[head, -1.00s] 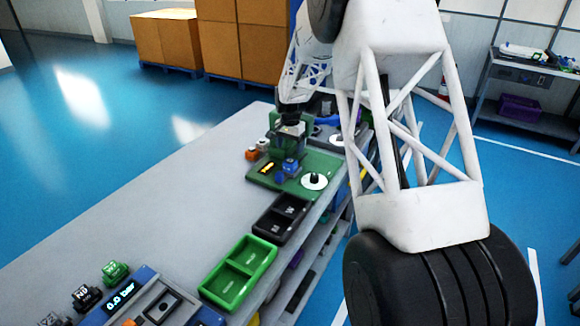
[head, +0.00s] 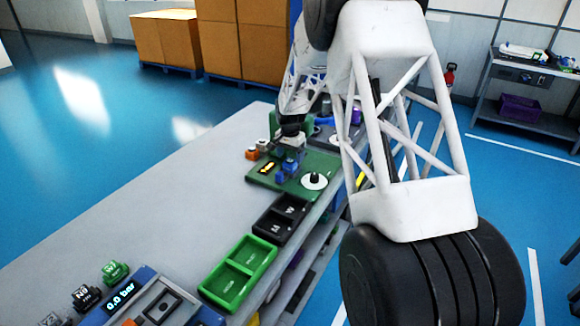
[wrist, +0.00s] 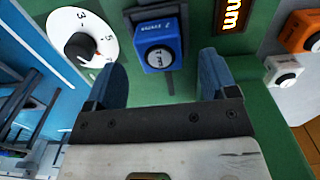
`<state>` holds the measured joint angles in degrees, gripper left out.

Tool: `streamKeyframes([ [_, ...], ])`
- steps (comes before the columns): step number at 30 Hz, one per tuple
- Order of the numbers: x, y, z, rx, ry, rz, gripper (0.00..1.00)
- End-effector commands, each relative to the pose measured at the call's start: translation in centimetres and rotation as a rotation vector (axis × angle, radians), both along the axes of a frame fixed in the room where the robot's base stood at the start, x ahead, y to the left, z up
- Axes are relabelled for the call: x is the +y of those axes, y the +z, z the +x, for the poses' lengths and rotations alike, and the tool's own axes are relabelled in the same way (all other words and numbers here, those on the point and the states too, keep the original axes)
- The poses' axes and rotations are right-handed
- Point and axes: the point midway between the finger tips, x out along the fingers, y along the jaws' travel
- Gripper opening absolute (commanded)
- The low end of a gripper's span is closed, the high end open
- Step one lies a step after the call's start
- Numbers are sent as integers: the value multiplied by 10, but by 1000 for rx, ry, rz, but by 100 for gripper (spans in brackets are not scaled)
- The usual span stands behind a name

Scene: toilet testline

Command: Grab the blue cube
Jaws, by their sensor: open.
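The blue cube (head: 289,166) is on the green test panel (head: 318,161) on the bench. My gripper (wrist: 163,64) is open, with one blue finger to each side of the cube and visible gaps between. Its tips are level with the cube's lower part in the picture; the depth is hard to tell. In the head view my gripper (head: 293,147) hangs just above and behind the cube.
A white dial (head: 314,181) with a black knob is beside the cube. An orange block (head: 252,153) and a white-topped block (wrist: 283,70) are on the other side. A black tray (head: 282,217) and a green tray (head: 238,271) lie nearer.

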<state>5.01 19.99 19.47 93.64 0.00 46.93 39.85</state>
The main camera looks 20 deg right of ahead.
Motion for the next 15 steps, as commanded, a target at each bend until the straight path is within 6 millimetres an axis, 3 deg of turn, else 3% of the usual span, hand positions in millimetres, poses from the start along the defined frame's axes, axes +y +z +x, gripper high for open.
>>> streamKeyframes([
  [7,0,-28,0,0,0,0,79],
  [15,0,-35,0,0,0,0,79],
])
